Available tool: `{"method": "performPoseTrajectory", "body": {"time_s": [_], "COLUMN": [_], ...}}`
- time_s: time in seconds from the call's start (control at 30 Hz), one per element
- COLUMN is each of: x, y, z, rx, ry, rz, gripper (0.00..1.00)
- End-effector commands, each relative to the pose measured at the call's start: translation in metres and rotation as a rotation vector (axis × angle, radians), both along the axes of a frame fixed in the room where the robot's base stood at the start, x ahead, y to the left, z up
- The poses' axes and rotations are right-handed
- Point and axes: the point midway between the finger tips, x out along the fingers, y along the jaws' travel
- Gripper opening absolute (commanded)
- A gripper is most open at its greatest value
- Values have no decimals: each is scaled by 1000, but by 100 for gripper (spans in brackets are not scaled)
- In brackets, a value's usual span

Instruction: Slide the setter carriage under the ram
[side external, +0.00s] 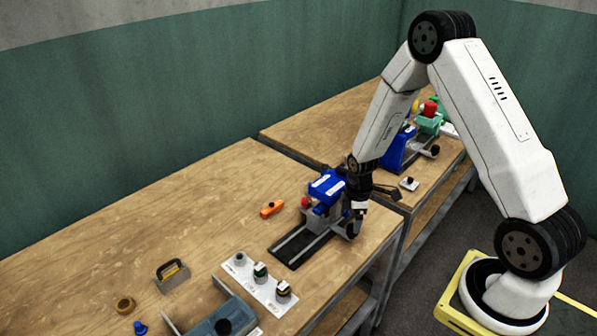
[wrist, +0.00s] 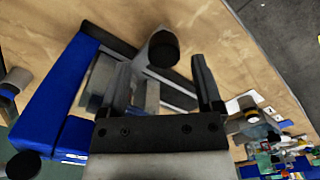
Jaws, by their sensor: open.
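A blue and grey press (side external: 326,188) stands near the front edge of the near bench. A dark rail track (side external: 298,248) with pale strips runs out from its foot toward the lower left. My gripper (side external: 352,230) is low at the press's right side, pointing down. In the wrist view my gripper (wrist: 161,64) has its two fingers apart. A black round knob (wrist: 163,47) on a grey part shows between and just beyond the fingertips. I cannot tell whether this part is the setter carriage. The blue press frame (wrist: 55,95) is at the left. The ram is not clear.
A white strip (side external: 262,283) with several small parts lies in front of the track. An orange tool (side external: 272,208) lies behind it. A handled block (side external: 172,275), a brown ring (side external: 125,305) and a grey bin (side external: 225,322) are further left. Another blue press (side external: 400,150) stands on the far bench.

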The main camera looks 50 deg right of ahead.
Motion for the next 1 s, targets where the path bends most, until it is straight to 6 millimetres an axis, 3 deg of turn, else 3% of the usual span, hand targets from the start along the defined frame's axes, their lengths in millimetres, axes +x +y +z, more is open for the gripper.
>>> {"method": "performPoseTrajectory", "body": {"time_s": [0.4, 1.0], "x": [0, 0], "y": [-1, 1], "z": [40, 48], "rx": [-1, -1], "ry": [-1, -3], "rz": [0, -8], "gripper": [84, 84]}}
